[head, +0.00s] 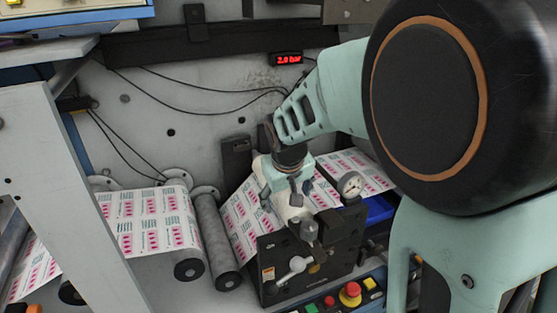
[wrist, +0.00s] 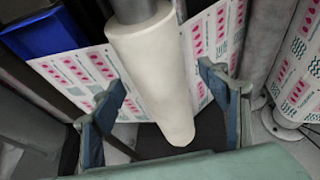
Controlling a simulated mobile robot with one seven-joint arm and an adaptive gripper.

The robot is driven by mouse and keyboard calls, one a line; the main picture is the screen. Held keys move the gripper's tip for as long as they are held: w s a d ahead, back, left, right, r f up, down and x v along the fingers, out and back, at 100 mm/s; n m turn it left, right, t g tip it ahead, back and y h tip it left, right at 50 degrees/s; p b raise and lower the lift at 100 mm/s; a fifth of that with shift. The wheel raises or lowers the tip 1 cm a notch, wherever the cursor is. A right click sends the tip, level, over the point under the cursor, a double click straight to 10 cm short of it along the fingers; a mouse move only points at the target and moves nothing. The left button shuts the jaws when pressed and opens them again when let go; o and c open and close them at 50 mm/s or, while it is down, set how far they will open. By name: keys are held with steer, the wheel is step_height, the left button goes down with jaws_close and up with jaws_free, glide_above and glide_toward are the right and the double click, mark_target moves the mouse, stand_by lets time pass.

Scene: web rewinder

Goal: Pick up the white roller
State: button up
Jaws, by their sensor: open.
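The white roller (wrist: 152,72) is a smooth off-white cylinder that fills the middle of the wrist view. Its near end is rounded and its far end meets a grey shaft at the top. My gripper (wrist: 160,84) is open, with one blue-grey finger on each side of the roller. A gap shows between each finger and the roller in this view. In the head view my gripper (head: 301,189) is at the roller, behind the black block with the gauge. The roller (head: 288,211) is mostly hidden there by the gripper.
A printed label web (head: 240,215) runs close beside the roller. Grey rollers (head: 215,240) stand to the left. A black block (head: 300,265) with levers and a pressure gauge (head: 350,185) is in front. A blue bin (head: 380,209) and a button panel (head: 350,293) lie right.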

steer(key=shift+x, duration=1.45)
jaws_close()
steer(key=shift+w+r, duration=0.15)
